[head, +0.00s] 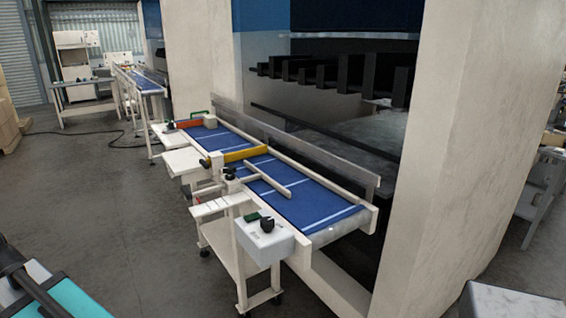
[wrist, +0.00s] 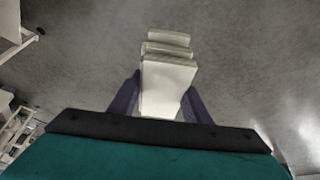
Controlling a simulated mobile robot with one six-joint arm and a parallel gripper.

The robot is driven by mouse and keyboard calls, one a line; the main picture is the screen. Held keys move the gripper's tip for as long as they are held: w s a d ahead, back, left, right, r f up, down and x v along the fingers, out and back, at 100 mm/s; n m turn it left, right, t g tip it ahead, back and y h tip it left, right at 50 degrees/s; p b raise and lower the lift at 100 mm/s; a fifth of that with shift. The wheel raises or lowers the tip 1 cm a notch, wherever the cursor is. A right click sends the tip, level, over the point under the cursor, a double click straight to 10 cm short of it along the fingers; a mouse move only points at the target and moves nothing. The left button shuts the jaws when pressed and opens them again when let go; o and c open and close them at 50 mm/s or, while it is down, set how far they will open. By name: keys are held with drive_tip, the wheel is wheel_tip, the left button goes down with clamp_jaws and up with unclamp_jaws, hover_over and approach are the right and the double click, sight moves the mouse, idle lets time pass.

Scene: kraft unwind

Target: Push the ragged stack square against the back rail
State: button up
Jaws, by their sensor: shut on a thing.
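My gripper (wrist: 160,95) shows in the wrist view with two dark purple fingers, one on each side of a pale, stepped, block-like thing (wrist: 168,76). It is shut on this thing and holds it over grey floor. I cannot tell whether this thing is the stack or a tool. In the head view, a long pale rail (head: 300,150) runs along the far side of the blue belt (head: 300,203). I cannot make out a ragged stack on the belt. The gripper's fingers do not show in the head view.
A yellow bar (head: 246,154) and a pale bar (head: 268,180) lie across the belt. A grey control box (head: 264,240) stands at its near side. A pale machine column (head: 450,140) rises at right. The grey floor (head: 110,210) at left is mostly open, with a dark cable.

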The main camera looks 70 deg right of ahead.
drive_tip(key=d+r+m+g+h+p, duration=0.1)
drive_tip(key=d+r+m+h+p, duration=0.3)
drive_tip(key=d, duration=1.4)
drive_tip(key=d+r+m+g+p, duration=0.15)
drive_tip(key=d+r+m, duration=0.4)
drive_tip(key=d, duration=1.25)
drive_tip(key=s+d+r+m+g+p, duration=0.1)
drive_tip(key=s+d+r+m+p, duration=0.25)
drive_tip(key=s+d, duration=0.7)
drive_tip(key=s+d+r+m+g+p, duration=0.15)
drive_tip(key=s+d+m, duration=0.45)
drive_tip(key=d, duration=0.8)
drive_tip(key=s+d+r+m+g+p, duration=0.1)
drive_tip(key=s+d+r+m+p, duration=0.25)
drive_tip(key=s+d, duration=0.75)
drive_tip(key=s+d+f+m, duration=0.1)
drive_tip(key=s+d+f, duration=0.3)
drive_tip(key=s+d+f+m, duration=0.1)
drive_tip(key=s+d+f, duration=0.2)
drive_tip(key=s+d, duration=0.1)
drive_tip(key=shift+d+f+g, duration=0.2)
drive_tip(key=shift+f+g, duration=0.2)
drive_tip(key=shift+f, duration=0.15)
